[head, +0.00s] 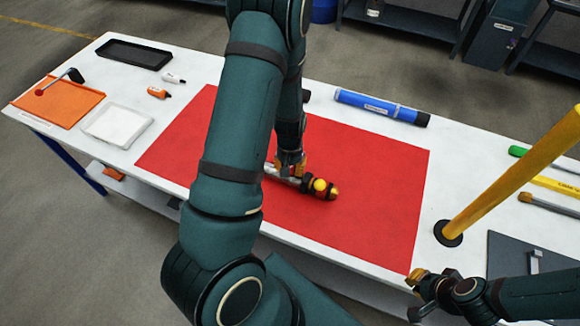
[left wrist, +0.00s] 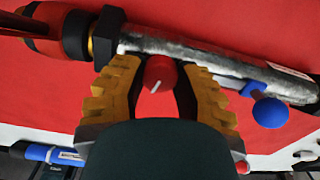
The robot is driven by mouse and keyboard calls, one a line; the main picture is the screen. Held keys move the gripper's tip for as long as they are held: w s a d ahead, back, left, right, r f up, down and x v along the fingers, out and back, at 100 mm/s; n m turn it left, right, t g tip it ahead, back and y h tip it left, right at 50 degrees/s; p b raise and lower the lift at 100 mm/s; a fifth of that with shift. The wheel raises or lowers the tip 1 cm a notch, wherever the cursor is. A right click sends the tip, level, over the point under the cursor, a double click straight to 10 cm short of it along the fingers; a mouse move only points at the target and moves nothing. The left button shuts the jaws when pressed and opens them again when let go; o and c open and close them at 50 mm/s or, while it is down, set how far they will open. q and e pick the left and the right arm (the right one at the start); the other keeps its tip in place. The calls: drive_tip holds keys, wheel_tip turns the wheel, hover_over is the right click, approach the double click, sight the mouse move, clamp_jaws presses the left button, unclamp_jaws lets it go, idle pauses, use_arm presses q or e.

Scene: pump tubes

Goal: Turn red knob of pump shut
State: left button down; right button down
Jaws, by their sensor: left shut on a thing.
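The pump lies on the red mat (head: 375,200), with a silver body (left wrist: 200,60) and a dark and red end (left wrist: 60,32) in the left wrist view. In the head view its near end shows a yellow ball (head: 319,185) and an orange tip (head: 334,193). The red knob (left wrist: 160,72) with a white line sits between the yellow fingers of my left gripper (left wrist: 162,85), which is shut on it. My left arm hides part of the pump in the head view. My right gripper (head: 430,281) is apart from the pump, near the table's front edge; its opening is unclear.
A blue knob (left wrist: 270,111) stands farther along the pump. A blue tube (head: 380,107) lies behind the mat. A yellow post (head: 510,178) rises at the right. A black tray (head: 122,54), white tray (head: 117,124) and orange board (head: 57,104) lie at the left.

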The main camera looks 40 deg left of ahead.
use_arm(q)
drive_tip(key=n, duration=0.3)
drive_tip(key=shift+n, duration=0.4)
drive_tip(key=n+p, duration=0.1)
drive_tip(key=n, duration=0.2)
drive_tip(key=shift+n, duration=0.3)
drive_tip(key=n+p, duration=0.1)
drive_tip(key=n, duration=0.2)
drive_tip(key=shift+n, duration=0.3)
drive_tip(key=shift+n+p, duration=0.5)
drive_tip(key=shift+n, duration=1.3)
drive_tip(key=c, duration=0.6)
unclamp_jaws()
